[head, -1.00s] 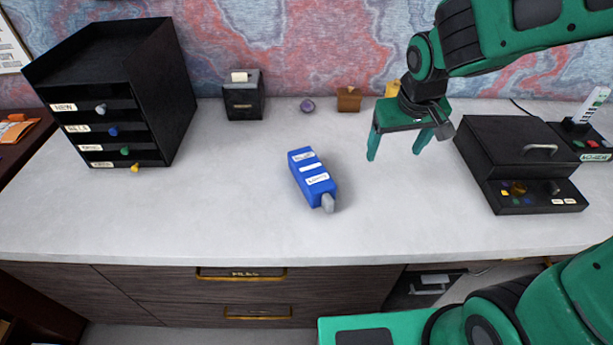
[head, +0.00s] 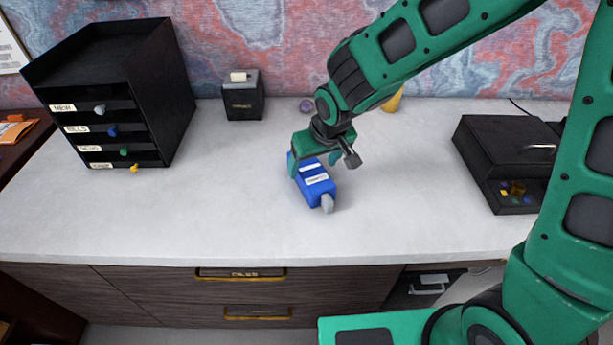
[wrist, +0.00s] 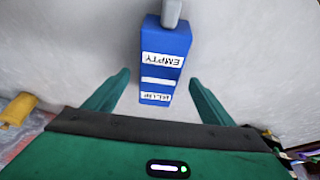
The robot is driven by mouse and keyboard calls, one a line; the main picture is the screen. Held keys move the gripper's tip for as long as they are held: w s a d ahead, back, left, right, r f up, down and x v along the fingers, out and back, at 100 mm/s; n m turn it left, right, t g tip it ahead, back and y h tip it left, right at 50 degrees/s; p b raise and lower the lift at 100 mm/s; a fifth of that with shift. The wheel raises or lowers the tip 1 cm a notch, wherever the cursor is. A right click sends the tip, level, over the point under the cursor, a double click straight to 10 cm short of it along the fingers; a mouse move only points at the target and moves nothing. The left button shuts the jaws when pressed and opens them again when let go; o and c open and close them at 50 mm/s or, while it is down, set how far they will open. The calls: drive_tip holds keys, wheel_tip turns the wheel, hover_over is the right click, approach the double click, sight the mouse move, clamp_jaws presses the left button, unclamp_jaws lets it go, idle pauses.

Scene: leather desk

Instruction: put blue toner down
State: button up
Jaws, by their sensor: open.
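The blue toner (head: 319,186) lies on the white desk top (head: 230,210), near its middle. It is a blue block with white labels and a grey nozzle that points toward the front edge. In the wrist view the blue toner (wrist: 165,62) lies between the finger lines, and one label reads EMPTY. My gripper (head: 312,172) is over the toner's rear part and hides some of it in the head view. In the wrist view my gripper (wrist: 161,92) is open, with a finger on each side of the toner and a gap visible on both sides.
A black drawer unit (head: 150,100) stands at the left. A black machine (head: 490,150) stands at the right, partly behind my arm. The desk in front and left of the toner is clear.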

sight(311, 169)
drive_tip(key=shift+x, duration=2.4)
drive_tip(key=shift+w, duration=0.1)
drive_tip(key=c, duration=1.5)
drive_tip(key=shift+r, duration=0.1)
